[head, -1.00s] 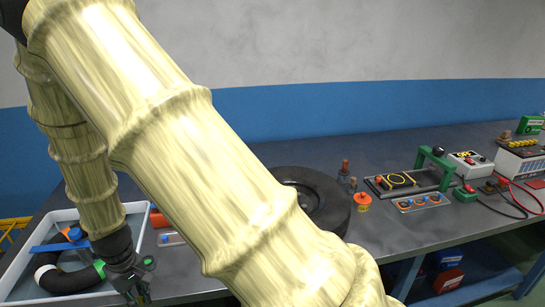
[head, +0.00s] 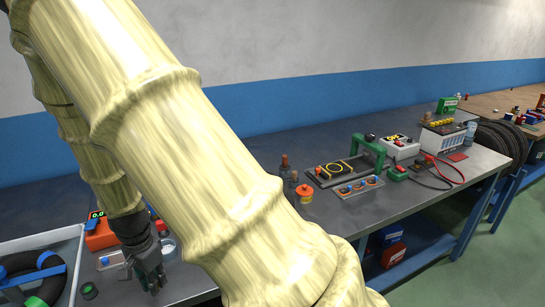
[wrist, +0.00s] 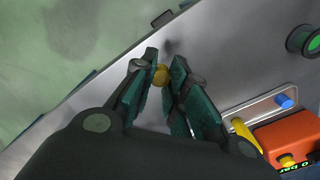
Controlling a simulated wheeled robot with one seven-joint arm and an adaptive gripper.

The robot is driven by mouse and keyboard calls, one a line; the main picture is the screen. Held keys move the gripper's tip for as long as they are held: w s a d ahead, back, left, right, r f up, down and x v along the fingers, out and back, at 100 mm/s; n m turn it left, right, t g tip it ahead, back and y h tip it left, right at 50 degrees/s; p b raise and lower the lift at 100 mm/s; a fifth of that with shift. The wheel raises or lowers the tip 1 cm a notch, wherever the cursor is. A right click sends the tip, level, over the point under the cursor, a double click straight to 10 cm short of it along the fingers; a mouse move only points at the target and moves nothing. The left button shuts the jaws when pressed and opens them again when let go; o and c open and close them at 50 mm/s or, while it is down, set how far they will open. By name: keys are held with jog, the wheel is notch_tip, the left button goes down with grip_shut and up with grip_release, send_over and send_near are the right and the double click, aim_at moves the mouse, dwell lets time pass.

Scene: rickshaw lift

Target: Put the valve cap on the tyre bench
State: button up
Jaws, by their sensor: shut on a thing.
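A small round yellow-brass piece (wrist: 161,75), which looks like the valve cap, sits between the fingertips of my gripper (wrist: 160,78) in the wrist view. The fingers are closed on it. In the head view my gripper (head: 152,284) points down over the near left part of the grey workbench (head: 430,204); the piece cannot be made out there. A separate wood-topped bench (head: 492,103) stands at the far right, with dark tyres (head: 503,139) at its near end. I cannot tell for sure that it is the tyre bench.
A white tray (head: 79,250) with a black ring is left of my gripper. An orange gauge box (head: 100,238) is behind it. An orange pot (head: 304,193), a green clamp frame (head: 368,148) and a battery (head: 440,136) stand rightward. My arm hides the bench middle.

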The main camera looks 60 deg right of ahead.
jog(key=d+m, duration=0.1)
jog(key=s+d+m, duration=0.1)
jog(key=m, duration=0.1)
jog(key=d+m, duration=0.1)
jog(key=m, duration=0.1)
jog(key=shift+s+r, duration=0.25)
jog(key=shift+r, duration=0.1)
jog(key=shift+w+a, duration=0.1)
jog(key=shift+a, duration=0.05)
jog(key=p, duration=0.5)
send_over(109, 302)
jog(key=s, duration=0.3)
jog(key=shift+w+a+f, duration=0.15)
jog(key=shift+f, duration=0.25)
jog(key=shift+w+a+f, duration=0.1)
jog(key=shift+a+f, duration=0.05)
jog(key=shift+f, duration=0.2)
jog(key=shift+f+p, duration=0.7)
jog(key=shift+f, duration=1.05)
jog(key=shift+f, duration=0.15)
jog(key=o, duration=0.7)
jog(key=shift+c, duration=0.2)
